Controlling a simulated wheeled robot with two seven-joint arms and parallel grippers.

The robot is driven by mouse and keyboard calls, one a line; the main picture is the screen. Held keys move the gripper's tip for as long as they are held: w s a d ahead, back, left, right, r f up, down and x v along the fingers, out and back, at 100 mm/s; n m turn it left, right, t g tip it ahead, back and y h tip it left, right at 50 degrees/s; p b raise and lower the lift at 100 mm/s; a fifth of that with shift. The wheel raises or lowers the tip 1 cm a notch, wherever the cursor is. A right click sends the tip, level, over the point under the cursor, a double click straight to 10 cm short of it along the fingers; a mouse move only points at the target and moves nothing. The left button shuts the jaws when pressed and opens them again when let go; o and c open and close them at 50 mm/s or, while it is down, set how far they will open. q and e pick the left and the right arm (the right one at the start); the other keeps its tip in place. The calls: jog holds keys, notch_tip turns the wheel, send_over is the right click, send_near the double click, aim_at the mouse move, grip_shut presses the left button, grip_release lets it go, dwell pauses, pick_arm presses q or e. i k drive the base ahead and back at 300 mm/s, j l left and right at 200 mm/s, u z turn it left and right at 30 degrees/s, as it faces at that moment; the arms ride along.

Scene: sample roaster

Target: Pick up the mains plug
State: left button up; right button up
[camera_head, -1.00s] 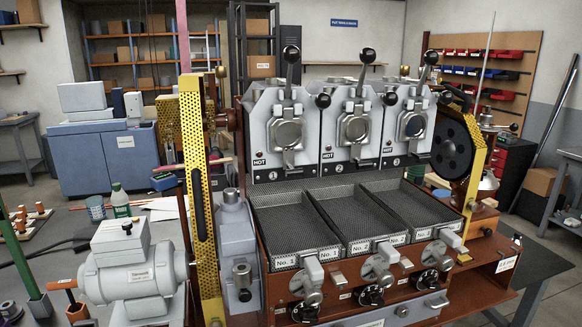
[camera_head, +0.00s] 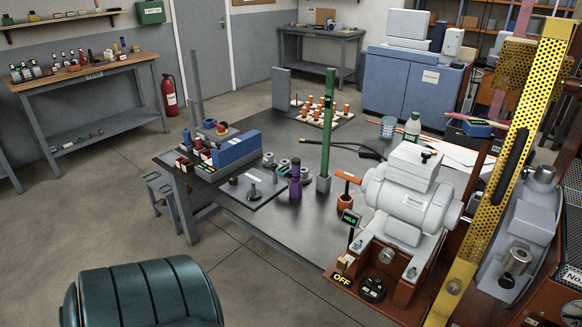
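I cannot make out a mains plug for certain in the head view. A round black fitting (camera_head: 372,289) sits on the brown base in front of the grey motor (camera_head: 410,200), beside a yellow "OFF" label (camera_head: 342,279); I cannot tell whether it is a plug, a socket or a knob. A black cable (camera_head: 345,149) lies on the dark table (camera_head: 315,230) behind the green post. Neither of my grippers is in view.
A green post (camera_head: 328,130), a purple cylinder (camera_head: 295,180) and a blue box (camera_head: 236,149) stand on the table. A dark green ribbed padded object (camera_head: 150,293) fills the lower left. Open floor (camera_head: 110,200) lies left of the table. A yellow perforated guard (camera_head: 505,150) rises at right.

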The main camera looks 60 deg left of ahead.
aim_at(186, 133)
jog(key=u, duration=2.45)
jog(key=i+z, duration=0.1)
jog(key=z, duration=0.35)
jog(key=i+j+z, duration=0.45)
jog(key=i+j, duration=0.2)
jog(key=i+j+z, duration=0.15)
jog(key=j, duration=0.3)
jog(key=i+j, duration=0.25)
jog(key=i+j+z, duration=0.1)
jog(key=j, duration=0.3)
jog(key=i+j, duration=0.4)
jog(key=j, duration=0.2)
jog(key=i+j, duration=0.2)
jog(key=j, duration=0.15)
jog(key=i+j, duration=0.15)
jog(key=j, duration=0.15)
jog(key=i+j+z, duration=0.1)
jog(key=j, duration=0.25)
jog(key=i+j, duration=0.25)
jog(key=j, duration=0.1)
